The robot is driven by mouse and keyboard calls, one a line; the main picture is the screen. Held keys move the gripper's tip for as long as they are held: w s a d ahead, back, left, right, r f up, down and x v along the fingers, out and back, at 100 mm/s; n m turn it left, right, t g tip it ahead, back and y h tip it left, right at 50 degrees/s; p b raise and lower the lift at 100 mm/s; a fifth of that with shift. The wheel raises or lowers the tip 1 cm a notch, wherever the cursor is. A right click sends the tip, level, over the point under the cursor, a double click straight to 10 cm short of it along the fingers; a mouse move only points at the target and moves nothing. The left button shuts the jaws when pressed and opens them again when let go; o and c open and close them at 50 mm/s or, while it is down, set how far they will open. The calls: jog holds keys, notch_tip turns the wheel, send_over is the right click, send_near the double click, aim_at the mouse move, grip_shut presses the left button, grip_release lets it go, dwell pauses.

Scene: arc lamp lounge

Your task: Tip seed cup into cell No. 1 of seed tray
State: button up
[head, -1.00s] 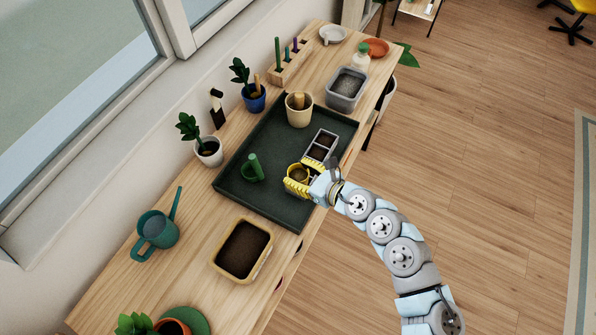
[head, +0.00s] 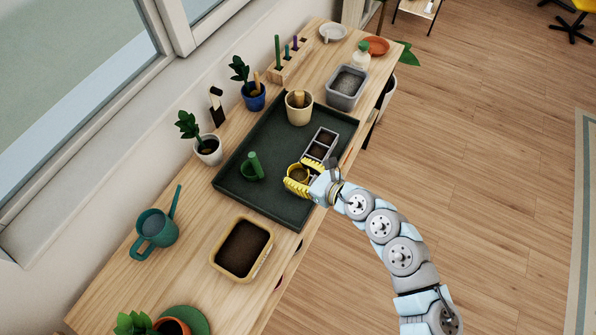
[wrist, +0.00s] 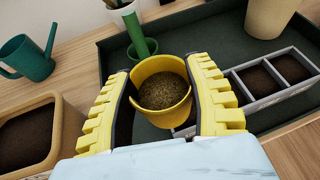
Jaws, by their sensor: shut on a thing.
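The seed cup (wrist: 162,94) is a small yellow cup, upright, with brownish-green seeds inside; it also shows in the head view (head: 297,172). My gripper (head: 299,179) is shut on the cup, with its yellow ribbed fingers on either side of it in the wrist view (wrist: 165,90). The seed tray (head: 313,159) is a grey block of soil-filled cells just beyond the cup in the head view. In the wrist view the seed tray (wrist: 268,97) lies to the right, partly hidden behind the right finger. I cannot read any cell number.
The dark green work tray (head: 270,208) lies under these things. A green dibber stands in a green holder (head: 252,168) beside the cup. A beige pot (head: 299,108) stands behind. A soil tub (head: 242,249) and a watering can (head: 155,230) are at the near left.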

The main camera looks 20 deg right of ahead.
jog(key=shift+f+b, duration=0.6)
jog(key=shift+f, duration=0.65)
dwell(1.3)
jog(key=shift+r+m+g+p, duration=0.2)
jog(key=shift+m+g+p, duration=0.4)
jog(key=shift+p, duration=2)
dwell(2.8)
